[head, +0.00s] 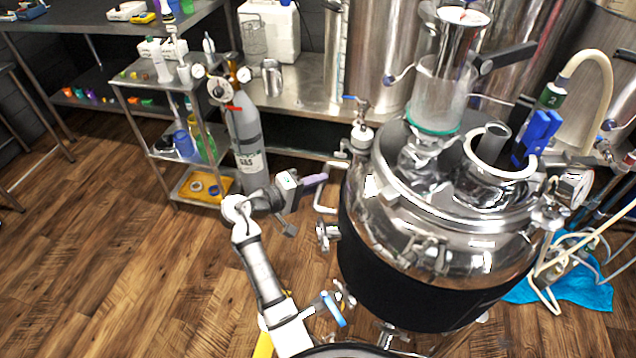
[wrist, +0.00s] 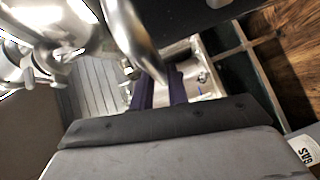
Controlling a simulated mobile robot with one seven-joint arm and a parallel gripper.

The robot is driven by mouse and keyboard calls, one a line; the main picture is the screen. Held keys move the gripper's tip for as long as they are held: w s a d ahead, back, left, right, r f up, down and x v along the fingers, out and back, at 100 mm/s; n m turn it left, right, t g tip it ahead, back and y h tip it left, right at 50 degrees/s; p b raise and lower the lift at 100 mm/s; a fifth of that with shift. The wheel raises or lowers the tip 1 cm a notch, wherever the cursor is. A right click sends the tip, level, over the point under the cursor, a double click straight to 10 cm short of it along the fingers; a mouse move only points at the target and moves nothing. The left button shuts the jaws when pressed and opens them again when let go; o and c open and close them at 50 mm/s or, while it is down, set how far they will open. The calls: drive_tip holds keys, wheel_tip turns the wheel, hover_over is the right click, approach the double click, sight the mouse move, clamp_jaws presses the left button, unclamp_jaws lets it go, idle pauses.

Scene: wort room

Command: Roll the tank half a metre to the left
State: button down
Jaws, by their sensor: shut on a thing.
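The tank (head: 430,280) is a shiny steel vessel with a black jacket, upright on the wood floor at the right of the head view. A bent steel handle (head: 321,202) stands out from its left side. My gripper (head: 318,180), with purple fingers, reaches this handle from the left and is shut on it. In the wrist view the purple fingers (wrist: 160,92) close near a curved steel bar; the exact contact is partly hidden. A glass-and-steel funnel-like vessel (head: 440,95) and blue clips (head: 537,135) sit on the tank's lid. Its underside is mostly hidden.
A grey gas cylinder (head: 246,140) stands left of the tank, beside a steel shelf cart (head: 160,125). Wood floor (head: 110,260) is open at the lower left. Hoses and a blue cloth (head: 575,275) lie at the right. A steel bench (head: 295,108) is behind.

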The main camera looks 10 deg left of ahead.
drive_tip(key=shift+d+f, duration=0.35)
drive_tip(key=shift+f, duration=0.1)
drive_tip(key=c, duration=1.4)
unclamp_jaws()
drive_tip(key=shift+w+d, duration=0.1)
drive_tip(key=shift+o, duration=0.2)
drive_tip(key=shift+r, duration=0.15)
drive_tip(key=shift+a+r, duration=0.1)
drive_tip(key=shift+a, duration=0.1)
drive_tip(key=b+v, duration=0.2)
drive_tip(key=v, duration=1.1)
drive_tip(key=shift+s+a, duration=0.25)
drive_tip(key=shift+r, duration=0.1)
